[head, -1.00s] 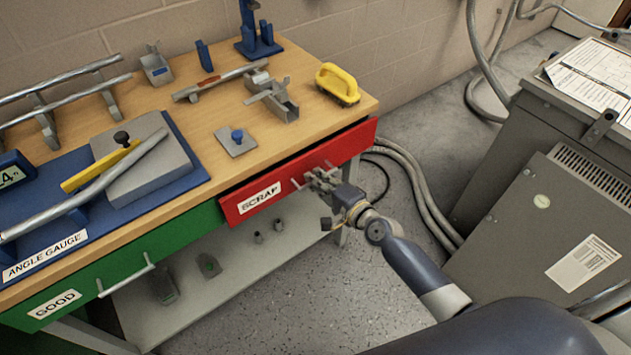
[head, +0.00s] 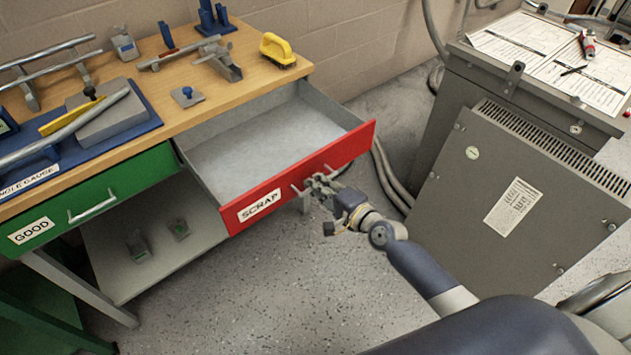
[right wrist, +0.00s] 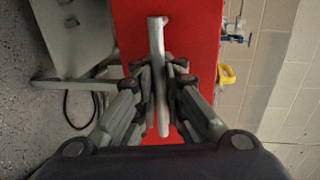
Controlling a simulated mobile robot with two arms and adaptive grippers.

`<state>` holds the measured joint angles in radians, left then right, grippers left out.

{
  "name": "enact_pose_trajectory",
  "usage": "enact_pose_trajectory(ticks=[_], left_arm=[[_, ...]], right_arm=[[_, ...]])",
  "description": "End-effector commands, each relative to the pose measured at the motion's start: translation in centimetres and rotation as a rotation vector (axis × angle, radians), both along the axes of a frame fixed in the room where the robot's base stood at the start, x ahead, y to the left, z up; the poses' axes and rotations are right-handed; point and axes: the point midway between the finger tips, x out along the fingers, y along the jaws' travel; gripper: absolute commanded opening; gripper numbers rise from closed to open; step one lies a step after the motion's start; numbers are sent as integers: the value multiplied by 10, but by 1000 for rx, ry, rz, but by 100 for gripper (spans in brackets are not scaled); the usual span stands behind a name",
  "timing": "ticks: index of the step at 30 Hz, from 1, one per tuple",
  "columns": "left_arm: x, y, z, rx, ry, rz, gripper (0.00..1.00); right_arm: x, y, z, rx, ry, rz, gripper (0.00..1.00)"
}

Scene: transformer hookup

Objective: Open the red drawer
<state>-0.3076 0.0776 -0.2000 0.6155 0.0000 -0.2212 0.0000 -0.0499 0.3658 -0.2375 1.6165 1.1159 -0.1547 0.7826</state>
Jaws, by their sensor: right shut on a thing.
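The red drawer (head: 345,153), labelled SCRAP, is pulled well out from the wooden bench in the head view. Its grey inside looks empty. My right gripper (head: 319,185) is at the bar handle on the drawer's front. In the right wrist view, the fingers of my right gripper (right wrist: 163,98) are closed on both sides of the pale handle (right wrist: 157,45), with the red front (right wrist: 195,40) behind it. My left gripper is not in view.
The green drawer (head: 130,180), labelled GOOD, is shut. Tools, a blue angle gauge and a yellow-handled brush (head: 277,48) sit on the benchtop (head: 200,120). A large grey cabinet (head: 515,190) stands to the right. Hoses (head: 388,180) lie on the floor between.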

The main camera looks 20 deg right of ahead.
Motion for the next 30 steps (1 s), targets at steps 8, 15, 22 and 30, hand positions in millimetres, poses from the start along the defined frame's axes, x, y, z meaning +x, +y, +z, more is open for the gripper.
enact_pose_trajectory(ticks=[8, 15, 22, 30], left_arm=[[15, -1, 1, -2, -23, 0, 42], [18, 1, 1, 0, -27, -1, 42], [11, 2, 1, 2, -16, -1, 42], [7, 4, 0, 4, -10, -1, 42]], right_arm=[[0, 0, 3, 3, -5, 0, 0], [0, 0, 3, 3, -5, -1, 29], [0, 0, 2, 1, -4, -1, 29], [-12, -5, 3, 1, -2, -1, 29]])
